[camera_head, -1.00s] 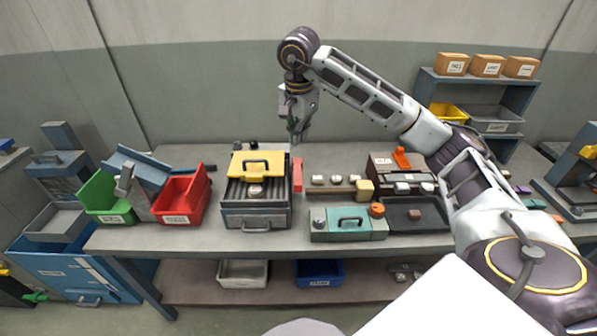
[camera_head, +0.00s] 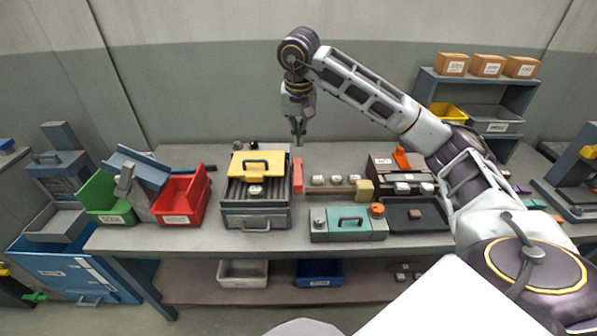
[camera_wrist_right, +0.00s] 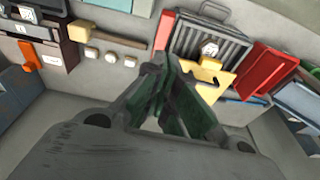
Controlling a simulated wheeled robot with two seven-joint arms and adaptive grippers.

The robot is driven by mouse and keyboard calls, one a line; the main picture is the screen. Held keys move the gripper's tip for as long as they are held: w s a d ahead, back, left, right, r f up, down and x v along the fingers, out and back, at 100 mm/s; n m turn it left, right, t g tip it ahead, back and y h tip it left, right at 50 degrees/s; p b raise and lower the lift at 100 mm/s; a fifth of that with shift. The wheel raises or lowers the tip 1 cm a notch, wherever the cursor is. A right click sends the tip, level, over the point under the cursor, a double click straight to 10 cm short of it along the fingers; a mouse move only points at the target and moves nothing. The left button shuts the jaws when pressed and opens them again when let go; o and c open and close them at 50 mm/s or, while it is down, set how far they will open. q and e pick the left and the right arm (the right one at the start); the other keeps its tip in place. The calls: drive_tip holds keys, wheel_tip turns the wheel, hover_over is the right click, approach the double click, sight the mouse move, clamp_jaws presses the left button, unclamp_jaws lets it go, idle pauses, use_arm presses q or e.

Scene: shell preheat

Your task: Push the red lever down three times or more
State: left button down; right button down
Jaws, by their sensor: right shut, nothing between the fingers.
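The red lever (camera_head: 297,175) stands at the right side of the grey ribbed box (camera_head: 257,222) on the workbench. It also shows near the top of the right wrist view (camera_wrist_right: 162,32). My right gripper (camera_head: 298,141) is shut and empty. In the head view its fingers point down, just behind and above the lever in the picture. In the right wrist view the gripper (camera_wrist_right: 172,62) appears close below the lever, with no clear contact visible. My left gripper is not in view.
A yellow plate with a handle (camera_head: 263,162) lies over the back of the box. Several small pale knobs (camera_head: 318,180) and a teal case (camera_head: 348,228) are to the right. Green (camera_head: 101,200) and red (camera_head: 172,210) bins stand left. The wall (camera_head: 220,90) is behind.

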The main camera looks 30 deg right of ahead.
drive_tip(key=shift+f, duration=0.2)
idle(0.5)
drive_tip(key=p, duration=0.1)
hover_over(299, 179)
wheel_tip(299, 179, down, 10)
drive_tip(key=shift+w+r, duration=0.15)
drive_tip(key=shift+r, duration=0.05)
drive_tip(key=shift+s+a+f+p, duration=0.2)
drive_tip(key=shift+f+p, duration=0.15)
drive_tip(key=shift+f, duration=0.6)
drive_tip(key=shift+s+a+f+p, duration=0.1)
drive_tip(key=shift+s+f+p, duration=0.15)
drive_tip(key=shift+f, duration=0.7)
drive_tip(key=shift+d, duration=0.1)
